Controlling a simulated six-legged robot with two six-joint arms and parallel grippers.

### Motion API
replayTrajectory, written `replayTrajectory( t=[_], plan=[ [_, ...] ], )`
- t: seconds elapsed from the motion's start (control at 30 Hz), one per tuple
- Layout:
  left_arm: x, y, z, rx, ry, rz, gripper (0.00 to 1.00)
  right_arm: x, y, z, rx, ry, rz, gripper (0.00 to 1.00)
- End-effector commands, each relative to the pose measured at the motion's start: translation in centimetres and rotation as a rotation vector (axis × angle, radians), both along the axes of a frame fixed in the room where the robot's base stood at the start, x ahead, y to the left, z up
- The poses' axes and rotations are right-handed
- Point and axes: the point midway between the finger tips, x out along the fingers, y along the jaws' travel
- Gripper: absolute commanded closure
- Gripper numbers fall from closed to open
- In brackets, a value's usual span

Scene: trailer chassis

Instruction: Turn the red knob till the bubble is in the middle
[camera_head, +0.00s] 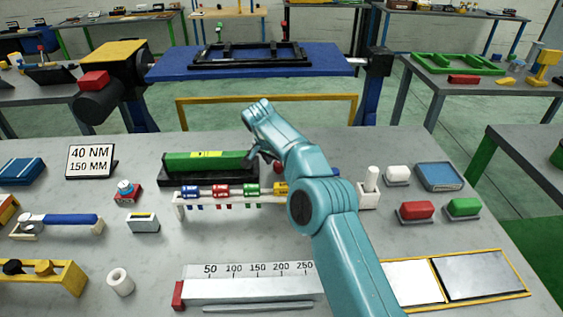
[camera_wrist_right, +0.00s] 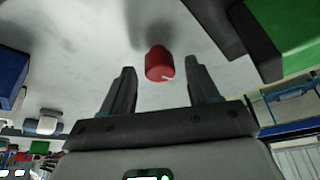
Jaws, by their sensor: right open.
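A long green level (camera_head: 208,161) lies on a dark base (camera_head: 190,181) near the middle of the bench. A small yellow window (camera_head: 206,154) shows on top of it; the bubble is too small to make out. My right gripper (camera_head: 260,158) points down at the level's right end. In the right wrist view my gripper (camera_wrist_right: 160,85) is open, with the red knob (camera_wrist_right: 159,63) between and slightly beyond its fingertips, with room on both sides. The level's green body (camera_wrist_right: 290,28) shows there at the upper right. My left gripper is not in view.
A white rack with coloured pieces (camera_head: 221,191) stands close in front of the level. A sign (camera_head: 90,161) stands at its left. Red (camera_head: 416,211) and green (camera_head: 463,207) blocks lie to the right. A scale bar (camera_head: 250,289) lies at the front.

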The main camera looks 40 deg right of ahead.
Motion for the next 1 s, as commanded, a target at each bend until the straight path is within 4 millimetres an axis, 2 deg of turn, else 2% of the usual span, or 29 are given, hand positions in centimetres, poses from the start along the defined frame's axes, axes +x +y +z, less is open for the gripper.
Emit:
replayTrajectory(
  t=[0.3, 0.33, 0.4, 0.47, 0.5, 0.77, 1.0],
  plan=[
    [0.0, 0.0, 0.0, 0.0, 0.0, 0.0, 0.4, 0.1, 0.2, -0.1, 0.0, -0.001, 0.0, 0.4],
    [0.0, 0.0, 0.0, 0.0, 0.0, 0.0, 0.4, 0.1, 0.2, -0.1, 0.0, -0.001, 0.0, 0.46],
    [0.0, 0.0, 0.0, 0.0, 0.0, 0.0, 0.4, 0.0, 0.2, -0.1, 0.0, -0.001, 0.0, 0.69],
    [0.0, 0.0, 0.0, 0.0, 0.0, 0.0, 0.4, 0.1, 0.2, -0.1, 0.0, -0.001, 0.0, 0.89],
    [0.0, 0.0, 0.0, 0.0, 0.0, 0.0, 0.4, 0.1, 0.2, -0.1, 0.0, -0.001, 0.0, 0.95],
    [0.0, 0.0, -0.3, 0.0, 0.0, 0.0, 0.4, 0.0, -0.1, -0.1, 0.0, -0.001, 0.024, 0.95],
    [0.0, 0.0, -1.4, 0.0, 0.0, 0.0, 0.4, -0.1, -0.2, -0.2, -0.001, -0.003, 0.145, 0.95]
  ],
)
